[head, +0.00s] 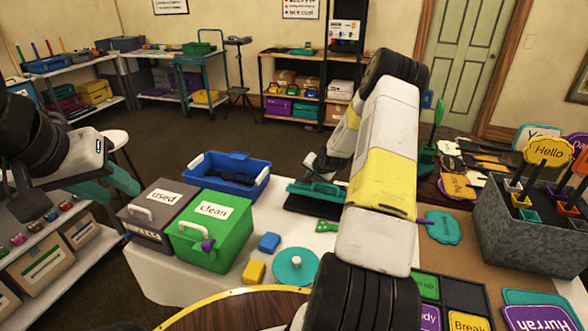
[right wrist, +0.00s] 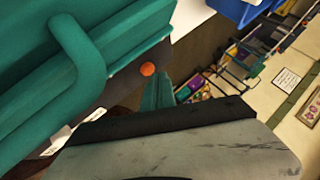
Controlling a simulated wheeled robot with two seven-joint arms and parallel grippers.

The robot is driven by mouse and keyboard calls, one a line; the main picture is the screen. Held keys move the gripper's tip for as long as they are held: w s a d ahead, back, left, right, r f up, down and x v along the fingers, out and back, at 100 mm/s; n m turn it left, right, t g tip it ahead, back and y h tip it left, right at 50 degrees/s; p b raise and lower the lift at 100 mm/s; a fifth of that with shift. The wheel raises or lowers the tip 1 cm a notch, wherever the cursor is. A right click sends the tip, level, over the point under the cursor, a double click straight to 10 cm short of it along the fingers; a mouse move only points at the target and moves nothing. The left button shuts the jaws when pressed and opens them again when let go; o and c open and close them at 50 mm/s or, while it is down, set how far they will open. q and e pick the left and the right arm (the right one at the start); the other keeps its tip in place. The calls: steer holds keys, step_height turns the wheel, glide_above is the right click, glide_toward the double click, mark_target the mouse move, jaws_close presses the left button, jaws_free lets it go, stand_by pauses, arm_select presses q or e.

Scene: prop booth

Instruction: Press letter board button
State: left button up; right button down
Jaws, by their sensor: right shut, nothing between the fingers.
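A teal device with a handle (head: 318,192) lies on a dark base on the white table in the head view. In the right wrist view its teal body (right wrist: 110,55) fills the upper left, and a small round orange button (right wrist: 147,69) sits on its dark edge. My right gripper (right wrist: 158,94) is shut and empty, its teal fingertips just below and right of the button in the picture; contact cannot be told. In the head view the right gripper is mostly hidden behind my own arm. My left gripper (head: 118,190) is open and empty at the left, off the table.
A green bin (head: 212,240) and a grey bin (head: 150,215) stand left of the device, with a blue tray (head: 228,185) behind. Blue and yellow blocks and a teal disc (head: 295,268) lie in front. A grey box of signs (head: 530,240) stands at the right.

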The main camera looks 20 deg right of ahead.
steer(key=shift+f, duration=0.2)
stand_by(0.5)
steer(key=shift+f, duration=0.25)
steer(key=shift+r, duration=0.45)
steer(key=shift+r, duration=3)
